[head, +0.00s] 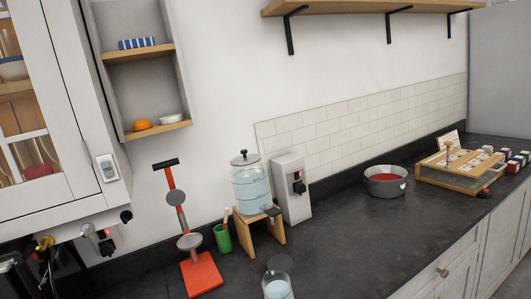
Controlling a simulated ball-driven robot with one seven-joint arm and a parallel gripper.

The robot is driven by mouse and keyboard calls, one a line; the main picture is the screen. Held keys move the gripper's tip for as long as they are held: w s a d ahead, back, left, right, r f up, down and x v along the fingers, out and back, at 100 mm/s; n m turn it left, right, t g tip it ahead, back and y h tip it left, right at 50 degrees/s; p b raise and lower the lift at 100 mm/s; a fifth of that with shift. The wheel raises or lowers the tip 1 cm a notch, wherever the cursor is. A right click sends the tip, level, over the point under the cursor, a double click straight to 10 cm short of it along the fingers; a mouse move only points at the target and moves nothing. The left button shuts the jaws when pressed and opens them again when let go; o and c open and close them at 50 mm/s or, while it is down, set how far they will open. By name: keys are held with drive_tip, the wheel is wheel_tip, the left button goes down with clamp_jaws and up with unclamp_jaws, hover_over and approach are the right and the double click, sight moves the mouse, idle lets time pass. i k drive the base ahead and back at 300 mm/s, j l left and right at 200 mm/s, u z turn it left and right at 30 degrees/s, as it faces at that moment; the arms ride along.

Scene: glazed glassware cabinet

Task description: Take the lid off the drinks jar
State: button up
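The drinks jar (251,188) is a clear glass jar with pale blue liquid, standing upright on a small wooden stand (262,235) on the dark counter. Its lid (244,158) is dark-rimmed with a round black knob on top, and it sits on the jar's mouth. A dark tap (272,210) sticks out low at the jar's front right. I cannot make out my gripper in this view, and nothing touches the lid.
A grey box with a black knob (291,188) stands close right of the jar. A green cup (223,238) and red stand (201,272) are left. A pot (385,181) and wooden box (460,172) are farther right, beyond clear counter (340,235).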

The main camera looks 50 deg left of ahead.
sight(246, 159)
drive_tip(key=i+u, duration=0.15)
drive_tip(key=i, duration=0.35)
drive_tip(key=i+l+u, duration=0.15)
drive_tip(key=i, duration=0.35)
drive_tip(key=i+u, duration=0.2)
drive_tip(key=u, duration=0.3)
drive_tip(key=i+u, duration=0.25)
drive_tip(key=u, duration=0.25)
drive_tip(key=i+l+u, duration=0.15)
drive_tip(key=u, duration=0.35)
drive_tip(key=i+l+u, duration=0.1)
drive_tip(key=i+u, duration=0.25)
drive_tip(key=i+l+u, duration=0.1)
drive_tip(key=u, duration=0.2)
